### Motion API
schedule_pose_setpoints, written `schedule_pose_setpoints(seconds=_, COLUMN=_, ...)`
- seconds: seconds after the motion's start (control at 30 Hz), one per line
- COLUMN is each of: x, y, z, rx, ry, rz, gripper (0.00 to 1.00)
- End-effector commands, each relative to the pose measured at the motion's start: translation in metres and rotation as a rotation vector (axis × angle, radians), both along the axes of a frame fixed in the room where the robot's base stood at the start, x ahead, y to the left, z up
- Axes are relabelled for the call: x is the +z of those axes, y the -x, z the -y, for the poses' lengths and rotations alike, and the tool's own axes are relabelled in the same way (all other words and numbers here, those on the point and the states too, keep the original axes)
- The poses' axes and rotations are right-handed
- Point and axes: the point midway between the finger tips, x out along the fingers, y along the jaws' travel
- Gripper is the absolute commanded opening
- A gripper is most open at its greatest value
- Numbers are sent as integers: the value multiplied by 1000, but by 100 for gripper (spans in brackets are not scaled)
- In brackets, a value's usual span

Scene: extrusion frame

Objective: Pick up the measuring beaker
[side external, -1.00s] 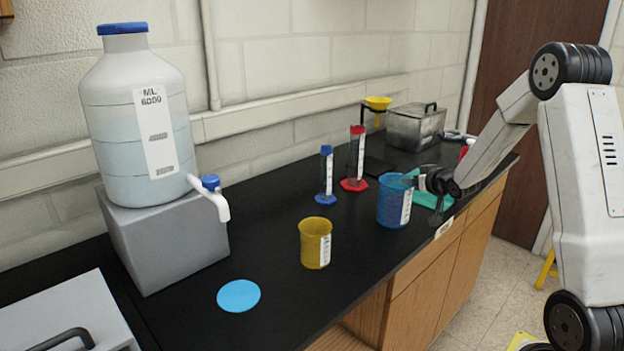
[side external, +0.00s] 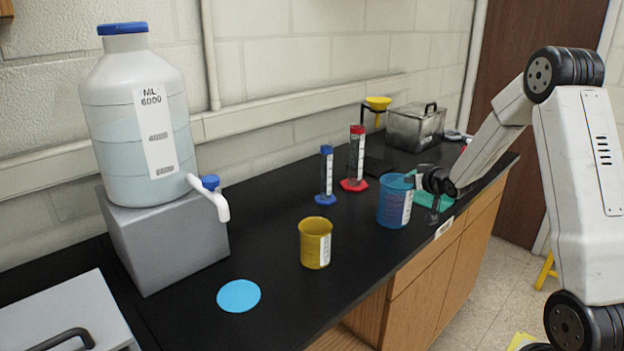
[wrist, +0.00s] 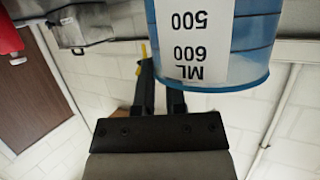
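The blue measuring beaker (side external: 395,203) stands upright on the black counter near its front edge. My gripper (side external: 417,179) is at the right side of its rim in the side view. In the wrist view the beaker (wrist: 240,45), with an upside-down ML 600 label, fills the upper right. My gripper's two dark fingers (wrist: 160,92) show a narrow gap near their bases. The beaker covers part of the right finger. The fingertips and any contact with the beaker cannot be made out.
A yellow beaker (side external: 315,243) and a light blue disc (side external: 239,296) are at the front. Blue (side external: 326,175) and red-based (side external: 355,160) cylinders stand behind. A large bottle (side external: 138,115) stands on a grey block (side external: 165,247) at left. A teal mat (side external: 440,200) lies beside the beaker.

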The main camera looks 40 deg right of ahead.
Motion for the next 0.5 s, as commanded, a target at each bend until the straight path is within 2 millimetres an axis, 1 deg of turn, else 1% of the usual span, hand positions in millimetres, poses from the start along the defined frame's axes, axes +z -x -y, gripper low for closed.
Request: schedule_pose_setpoints(seconds=0.5, x=-5, y=2, z=-1, rx=1, ry=-6, rz=-12, gripper=0)
